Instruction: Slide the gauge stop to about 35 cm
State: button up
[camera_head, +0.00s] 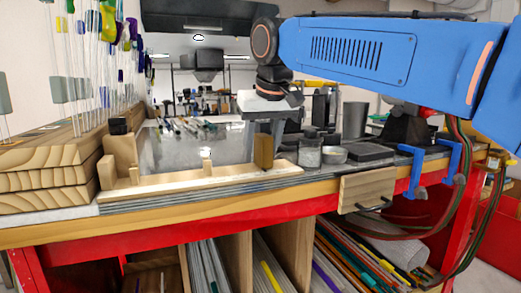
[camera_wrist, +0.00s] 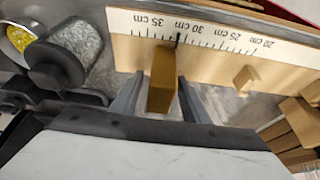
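The gauge stop is a brown wooden block (camera_wrist: 162,82) on the pale gauge rail. It also shows in the head view (camera_head: 263,150) near the rail's right end. In the wrist view, the printed scale (camera_wrist: 215,38) runs from 35 cm at left to 20 cm at right. A dark mark (camera_wrist: 178,40) crosses the scale between 35 and 30 cm, close to the block's upper right corner. My gripper (camera_wrist: 161,76) has one finger on each side of the block, with narrow gaps visible. It looks open around the stop. It points down in the head view (camera_head: 264,138).
A small wooden peg (camera_wrist: 246,80) stands on the rail toward the 20 cm end. Jars (camera_head: 308,152) and a dark tray (camera_head: 369,151) stand right of the rail. Stacked boards with upright glass rods (camera_head: 60,160) are at left. The bench's front edge (camera_head: 200,215) runs below the rail.

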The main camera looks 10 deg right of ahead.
jog(key=shift+r, duration=0.1)
jog(key=v, duration=1.7)
jog(key=shift+s, duration=0.15)
